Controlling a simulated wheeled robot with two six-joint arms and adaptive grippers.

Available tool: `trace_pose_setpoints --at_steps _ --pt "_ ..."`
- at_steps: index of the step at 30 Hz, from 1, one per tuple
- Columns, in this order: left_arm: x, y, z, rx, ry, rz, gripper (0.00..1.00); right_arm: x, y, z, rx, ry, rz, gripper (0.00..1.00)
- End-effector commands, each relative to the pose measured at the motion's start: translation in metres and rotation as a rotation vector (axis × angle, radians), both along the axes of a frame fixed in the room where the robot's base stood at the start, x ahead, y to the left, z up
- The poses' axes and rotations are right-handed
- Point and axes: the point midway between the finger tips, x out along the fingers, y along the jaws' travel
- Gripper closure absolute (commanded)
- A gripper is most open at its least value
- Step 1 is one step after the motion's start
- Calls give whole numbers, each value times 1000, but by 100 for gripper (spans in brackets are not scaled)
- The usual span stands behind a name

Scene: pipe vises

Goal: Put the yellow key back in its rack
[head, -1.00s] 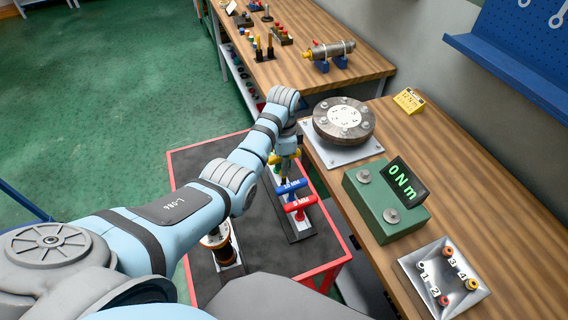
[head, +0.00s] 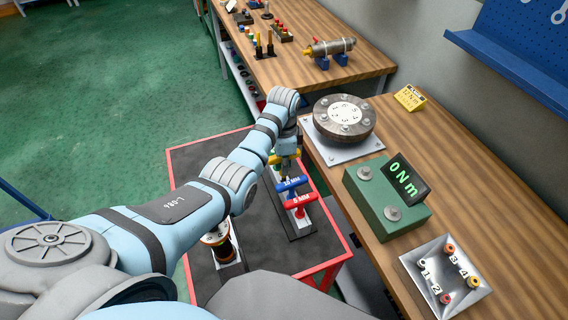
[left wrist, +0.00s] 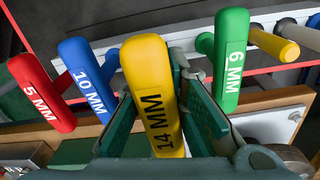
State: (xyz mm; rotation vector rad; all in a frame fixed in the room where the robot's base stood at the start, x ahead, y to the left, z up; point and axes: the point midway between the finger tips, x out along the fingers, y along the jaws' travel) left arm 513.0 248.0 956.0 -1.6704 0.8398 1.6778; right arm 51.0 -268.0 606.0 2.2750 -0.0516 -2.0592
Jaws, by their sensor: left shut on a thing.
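The yellow 14 MM key (left wrist: 152,95) is between the fingers of my left gripper (head: 287,152), which is shut on its handle. In the head view, the yellow handle (head: 275,159) shows partly behind the gripper. It lines up with the blue 10 MM key (head: 291,184) and the red 5 MM key (head: 300,201), which stand in the rack (head: 299,236). In the left wrist view, the green 6 MM key (left wrist: 231,60) is on the other side of the yellow one. The yellow key's lower end and its slot are hidden, so I cannot tell whether it is seated. My right gripper is not in view.
The rack stands on a dark cart top with a red rim (head: 190,150). A separate upright tool (head: 222,247) stands nearer on the cart. The bench at right holds a round flange (head: 344,117), a green torque meter (head: 385,205) and a metal tray (head: 445,275).

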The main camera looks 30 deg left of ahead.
Motion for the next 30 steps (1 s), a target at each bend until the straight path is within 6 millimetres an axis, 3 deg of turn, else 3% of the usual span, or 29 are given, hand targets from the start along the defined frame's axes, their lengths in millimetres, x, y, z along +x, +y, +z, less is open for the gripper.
trace_pose_setpoints --at_steps 30 --pt "0 0 -15 -1 1 0 100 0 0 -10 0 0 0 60"
